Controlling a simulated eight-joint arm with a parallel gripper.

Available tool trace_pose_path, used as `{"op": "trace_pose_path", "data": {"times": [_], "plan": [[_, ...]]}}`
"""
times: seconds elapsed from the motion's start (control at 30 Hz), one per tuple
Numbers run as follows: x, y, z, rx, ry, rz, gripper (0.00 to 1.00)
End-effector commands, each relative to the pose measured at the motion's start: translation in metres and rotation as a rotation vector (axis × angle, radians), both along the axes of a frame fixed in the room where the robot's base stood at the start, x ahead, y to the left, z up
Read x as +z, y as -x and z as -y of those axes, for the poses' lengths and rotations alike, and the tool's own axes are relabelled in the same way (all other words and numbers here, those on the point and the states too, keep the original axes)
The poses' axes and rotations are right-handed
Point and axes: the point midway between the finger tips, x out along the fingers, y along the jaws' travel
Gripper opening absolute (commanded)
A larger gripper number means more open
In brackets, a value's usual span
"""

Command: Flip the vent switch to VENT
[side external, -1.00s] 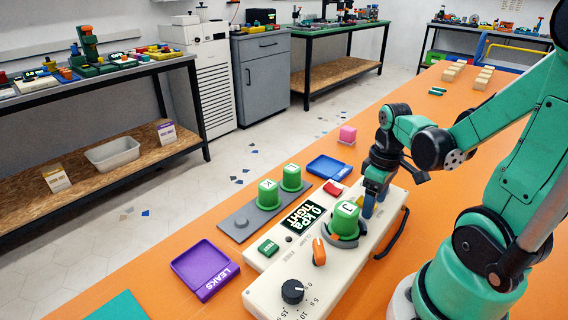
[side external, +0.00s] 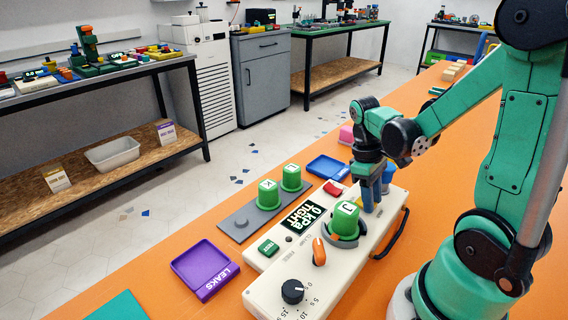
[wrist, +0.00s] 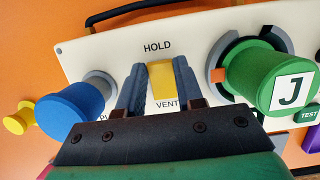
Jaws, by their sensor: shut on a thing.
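The cream tester panel (side external: 335,270) lies on the orange bench with its display reading "0 kPa TIGHT". In the wrist view, a yellow vent switch (wrist: 161,80) sits between the printed words HOLD and VENT. My gripper (wrist: 160,92) is shut on this switch, one dark finger on each side. Which way the lever leans is hard to tell. In the side view my gripper (side external: 371,195) reaches down to the panel's far end and the switch is hidden. A green cap marked J (wrist: 272,77) stands to the right of the fingers, held in a dark ring.
A blue cylinder (wrist: 72,108) stands close left of the fingers. The panel carries an orange clamp knob (side external: 319,252), a black dial (side external: 293,291) and a green TEST button (side external: 268,248). Two green caps (side external: 269,194) stand on a grey plate. A purple LEAKS tray (side external: 205,269) is nearby.

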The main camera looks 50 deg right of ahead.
Motion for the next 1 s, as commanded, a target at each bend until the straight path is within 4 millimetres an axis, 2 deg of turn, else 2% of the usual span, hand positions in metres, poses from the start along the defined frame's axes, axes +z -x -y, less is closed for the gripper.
{"op": "trace_pose_path", "data": {"times": [0.17,0.47,0.5,0.6,1.0], "plan": [[0.0002,-0.0031,-0.0004,0.001,0.000,-0.088,0.00],[0.0005,-0.0026,-0.0005,-0.001,-0.001,-0.099,0.00],[0.0005,-0.0026,-0.0005,-0.001,-0.001,-0.099,0.34],[0.0005,-0.0026,-0.0004,-0.001,-0.001,-0.099,0.63],[0.0047,-0.0045,0.0000,-0.001,0.001,-0.098,0.63]]}}
